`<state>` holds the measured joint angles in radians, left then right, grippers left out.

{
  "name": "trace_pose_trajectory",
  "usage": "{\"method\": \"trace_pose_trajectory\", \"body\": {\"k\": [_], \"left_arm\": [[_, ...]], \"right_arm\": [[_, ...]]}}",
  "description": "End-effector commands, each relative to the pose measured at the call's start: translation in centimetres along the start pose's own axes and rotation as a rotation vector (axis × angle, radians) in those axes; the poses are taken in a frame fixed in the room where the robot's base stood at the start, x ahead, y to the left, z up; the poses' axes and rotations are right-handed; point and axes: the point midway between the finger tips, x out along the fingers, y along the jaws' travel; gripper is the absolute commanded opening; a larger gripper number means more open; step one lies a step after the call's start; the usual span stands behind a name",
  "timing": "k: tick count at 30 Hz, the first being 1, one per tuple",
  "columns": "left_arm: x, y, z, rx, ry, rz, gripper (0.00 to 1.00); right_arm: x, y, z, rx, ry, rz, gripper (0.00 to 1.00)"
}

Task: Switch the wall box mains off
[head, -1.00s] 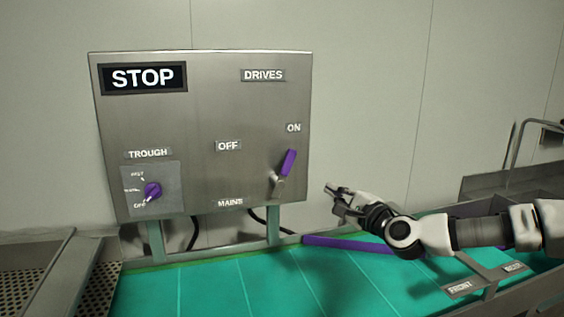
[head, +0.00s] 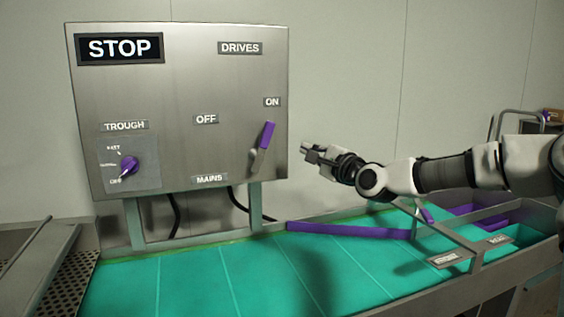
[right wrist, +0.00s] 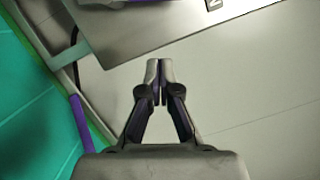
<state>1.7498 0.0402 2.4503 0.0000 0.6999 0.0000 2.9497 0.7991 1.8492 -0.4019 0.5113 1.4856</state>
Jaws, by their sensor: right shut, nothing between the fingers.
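The steel wall box (head: 190,75) stands on legs behind the green belt. Its mains lever (head: 266,137) has a purple grip and points up and slightly right, toward the ON label (head: 272,102). The OFF label (head: 206,119) is to the left of it, and the MAINS label (head: 209,180) is below. My right gripper (head: 308,151) is shut and empty, just right of the box's right edge and apart from the lever. In the right wrist view its fingertips (right wrist: 159,66) are together, with the box's panel (right wrist: 150,30) beyond them. My left gripper is out of view.
A purple-pointer TROUGH knob (head: 129,165) is at the box's lower left, under a STOP sign (head: 120,48). The green belt (head: 200,275) lies below, with a purple bar (head: 345,230) along it. Bare wall (head: 345,70) is right of the box.

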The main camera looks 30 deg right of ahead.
Motion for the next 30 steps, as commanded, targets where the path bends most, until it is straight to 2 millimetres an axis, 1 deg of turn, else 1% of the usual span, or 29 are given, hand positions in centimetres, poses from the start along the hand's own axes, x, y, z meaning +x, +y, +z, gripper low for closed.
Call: {"method": "trace_pose_trajectory", "body": {"k": [1,2,3,4,10,11,12,15,18,30], "left_arm": [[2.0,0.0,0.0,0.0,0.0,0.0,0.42],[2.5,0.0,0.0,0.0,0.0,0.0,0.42],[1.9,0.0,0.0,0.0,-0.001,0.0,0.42],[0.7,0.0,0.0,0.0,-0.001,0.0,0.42],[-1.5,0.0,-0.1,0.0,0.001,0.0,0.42],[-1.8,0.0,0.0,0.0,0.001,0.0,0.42],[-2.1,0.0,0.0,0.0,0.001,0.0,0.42],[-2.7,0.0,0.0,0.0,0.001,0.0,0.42],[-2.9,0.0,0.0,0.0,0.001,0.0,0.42],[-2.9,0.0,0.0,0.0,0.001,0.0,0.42]], "right_arm": [[0.3,1.0,-0.2,-0.006,0.0,0.0,0.0],[0.6,0.9,-0.1,-0.007,0.0,-0.001,0.0],[1.2,0.1,0.1,-0.006,0.002,0.001,0.0],[1.9,-0.4,0.3,-0.006,0.004,0.003,0.0],[5.8,-0.5,0.4,-0.006,0.002,0.004,0.0],[6.1,-0.5,0.9,-0.004,-0.001,0.004,0.0],[6.2,-0.5,1.7,-0.002,-0.002,0.004,0.0],[6.5,-0.4,3.1,-0.002,-0.002,0.003,0.0],[6.6,-0.2,3.9,0.0,0.0,0.001,0.0],[6.7,0.0,4.1,-0.001,0.0,0.001,0.0]]}}
